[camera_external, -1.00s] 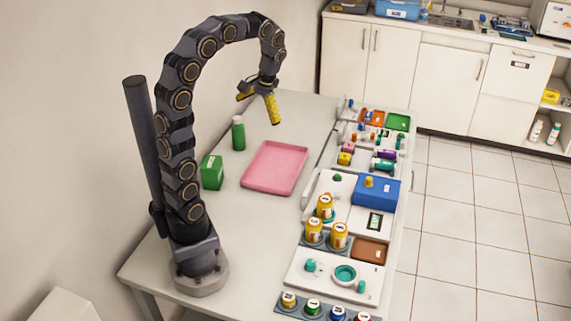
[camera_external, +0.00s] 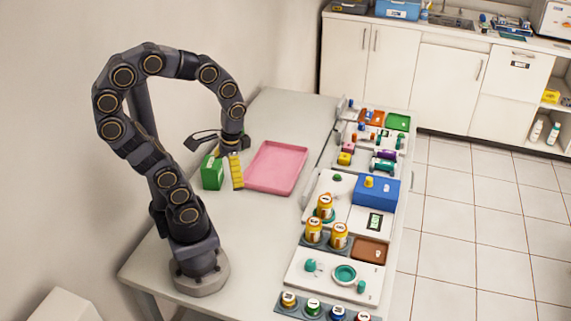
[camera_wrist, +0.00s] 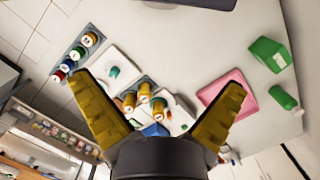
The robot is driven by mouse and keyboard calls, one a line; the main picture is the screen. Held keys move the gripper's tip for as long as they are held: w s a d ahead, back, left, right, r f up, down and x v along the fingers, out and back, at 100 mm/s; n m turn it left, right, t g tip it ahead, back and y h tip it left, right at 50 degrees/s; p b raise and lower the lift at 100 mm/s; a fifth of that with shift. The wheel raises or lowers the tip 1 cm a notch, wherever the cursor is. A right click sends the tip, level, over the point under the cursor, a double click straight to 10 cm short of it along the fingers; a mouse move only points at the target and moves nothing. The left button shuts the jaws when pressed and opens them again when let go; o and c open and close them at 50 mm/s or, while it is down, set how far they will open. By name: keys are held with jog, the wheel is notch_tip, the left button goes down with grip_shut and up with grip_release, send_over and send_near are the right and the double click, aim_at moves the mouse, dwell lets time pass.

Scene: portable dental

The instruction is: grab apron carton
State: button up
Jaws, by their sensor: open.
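The green box (camera_external: 211,172), which I take to be the apron carton, stands upright on the table left of the pink tray. It also shows in the wrist view (camera_wrist: 270,53) at the upper right, outside my fingers. My gripper (camera_external: 221,162) is low beside the box in the external view, with one yellow finger just right of it and the other partly hidden behind. Whether a finger touches the box cannot be told. In the wrist view my gripper (camera_wrist: 160,82) has its fingers spread wide with nothing held between them.
The pink tray (camera_external: 276,167) lies right of my gripper. A green bottle (camera_wrist: 285,97) stands near the box and is hidden in the external view. Yellow-labelled jars (camera_external: 314,230) and a blue box (camera_external: 376,191) line the right side. The table's front left is clear.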

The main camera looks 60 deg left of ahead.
jog(key=shift+c, duration=0.2)
jog(key=w+a+f+n+t, duration=0.2)
jog(key=w+a+f+n, duration=0.25)
jog(key=w+a, duration=0.4)
jog(key=n+t+y, duration=0.2)
jog(key=n+y, duration=0.2)
jog(key=n, duration=0.3)
send_near(212, 167)
jog(key=a+f, duration=0.2)
jog(key=w+a+f, duration=0.1)
jog(key=a+f, duration=0.1)
jog(key=f, duration=0.1)
jog(key=shift+a+f, duration=0.1)
jog(key=shift+a, duration=0.15)
jog(key=shift+x, duration=3.75)
jog(key=shift+w+d, duration=0.2)
jog(key=c, duration=1.1)
